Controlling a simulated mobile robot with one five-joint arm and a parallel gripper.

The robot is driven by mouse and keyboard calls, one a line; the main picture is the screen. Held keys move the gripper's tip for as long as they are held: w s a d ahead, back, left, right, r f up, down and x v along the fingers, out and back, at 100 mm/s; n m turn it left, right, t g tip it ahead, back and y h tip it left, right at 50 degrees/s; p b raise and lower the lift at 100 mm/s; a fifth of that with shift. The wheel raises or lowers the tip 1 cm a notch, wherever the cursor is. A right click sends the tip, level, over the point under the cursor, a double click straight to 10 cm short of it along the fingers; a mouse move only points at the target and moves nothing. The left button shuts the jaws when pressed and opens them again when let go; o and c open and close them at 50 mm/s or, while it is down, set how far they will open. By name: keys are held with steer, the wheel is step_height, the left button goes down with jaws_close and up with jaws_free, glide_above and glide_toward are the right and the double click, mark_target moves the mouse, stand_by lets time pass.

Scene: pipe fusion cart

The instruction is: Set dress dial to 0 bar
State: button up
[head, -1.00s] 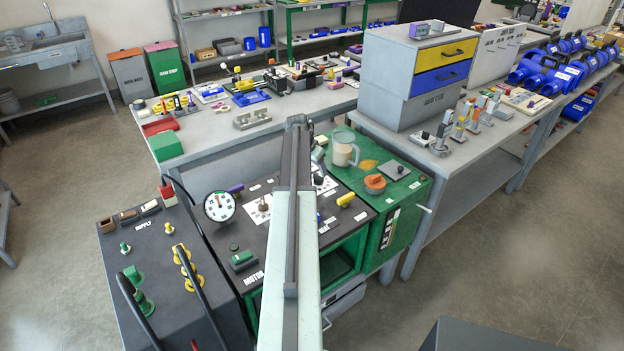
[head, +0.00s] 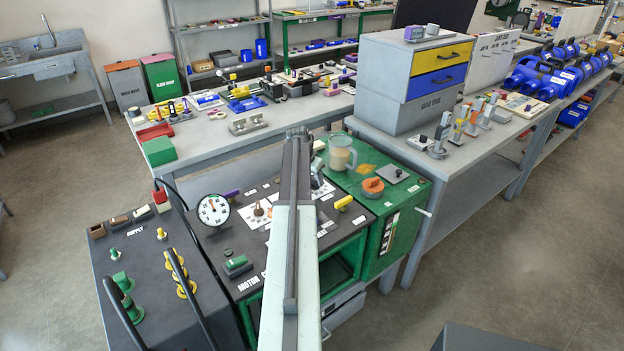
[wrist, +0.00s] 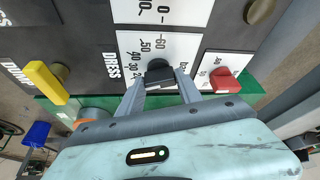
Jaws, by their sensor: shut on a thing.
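The dress dial is a black knob (wrist: 159,70) on a white scale plate (wrist: 146,45) beside the word DRESS in the wrist view. Numbers such as 60, 50, 40, 30 and 20 show on the plate. My gripper (wrist: 160,84) has one finger on each side of the knob and is shut on it. The knob's pointer cannot be made out, so its reading is unclear. In the head view my arm covers much of the panel around the dial.
In the wrist view a yellow lever (wrist: 46,82) is left of the dial and a red knob (wrist: 224,80) is close on its right. In the head view a round gauge (head: 213,210) stands up left of my arm. A clear jug (head: 341,154) stands on the green top.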

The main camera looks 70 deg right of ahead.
steer(key=shift+n, duration=0.3)
steer(key=n+t, duration=0.1)
steer(key=n, duration=0.2)
steer(key=shift+s+t, duration=0.1)
steer(key=shift+t, duration=0.2)
steer(key=n+t, duration=0.1)
steer(key=n, duration=0.2)
steer(key=shift+d+r+n, duration=0.1)
steer(key=shift+n, duration=0.2)
steer(key=n+t, duration=0.1)
steer(key=n, duration=0.1)
steer(key=n+y, duration=0.1)
steer(key=n, duration=0.1)
steer(key=shift+s+d+t, duration=0.1)
steer(key=shift+d+t, duration=0.05)
steer(key=shift+t, duration=0.25)
steer(key=shift+n+t+y, duration=0.4)
steer(key=shift+n, duration=1.2)
steer(key=o, duration=1.4)
